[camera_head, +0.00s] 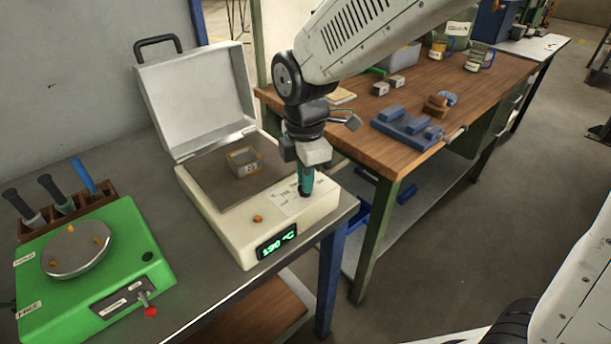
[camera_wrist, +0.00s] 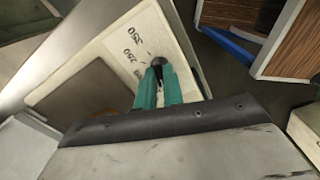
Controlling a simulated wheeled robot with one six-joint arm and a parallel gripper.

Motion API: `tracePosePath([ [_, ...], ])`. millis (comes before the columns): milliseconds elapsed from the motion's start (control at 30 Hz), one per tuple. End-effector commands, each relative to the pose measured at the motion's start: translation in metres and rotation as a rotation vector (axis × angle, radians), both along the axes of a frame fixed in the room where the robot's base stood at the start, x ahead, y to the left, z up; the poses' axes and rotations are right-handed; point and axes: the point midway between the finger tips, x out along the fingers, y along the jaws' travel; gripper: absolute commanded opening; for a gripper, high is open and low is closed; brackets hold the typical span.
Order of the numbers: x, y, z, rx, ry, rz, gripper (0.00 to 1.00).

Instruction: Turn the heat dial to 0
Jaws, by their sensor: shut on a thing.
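The cream furnace (camera_head: 233,228) stands on the grey bench with its lid open. Its green display (camera_head: 276,243) reads 190 °C. The heat dial (camera_wrist: 158,63) is a small black knob on the furnace's right-hand panel, with printed numbers such as 250 beside it in the wrist view. My gripper (camera_head: 306,185) points straight down over the dial, its teal fingers shut on the knob. The teal fingertips also show on either side of the knob in the wrist view (camera_wrist: 159,75). The fingers hide most of the dial in the head view, so its pointer cannot be read.
A small square container (camera_head: 244,162) sits on the furnace's dark plate. A green device (camera_head: 95,270) with a round plate and a red-tipped lever stands at left, before a tool rack (camera_head: 66,211). A wooden workbench (camera_head: 420,120) with a blue vise (camera_head: 405,126) is at right.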

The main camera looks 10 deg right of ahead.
Motion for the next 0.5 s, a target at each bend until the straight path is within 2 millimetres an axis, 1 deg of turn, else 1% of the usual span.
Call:
tracePosePath([
  [200,0.0009,0.0003,0.001,0.002,-0.003,0.092,0.0],
  [500,0.001,0.0003,0.0011,0.001,-0.003,0.137,0.0],
])
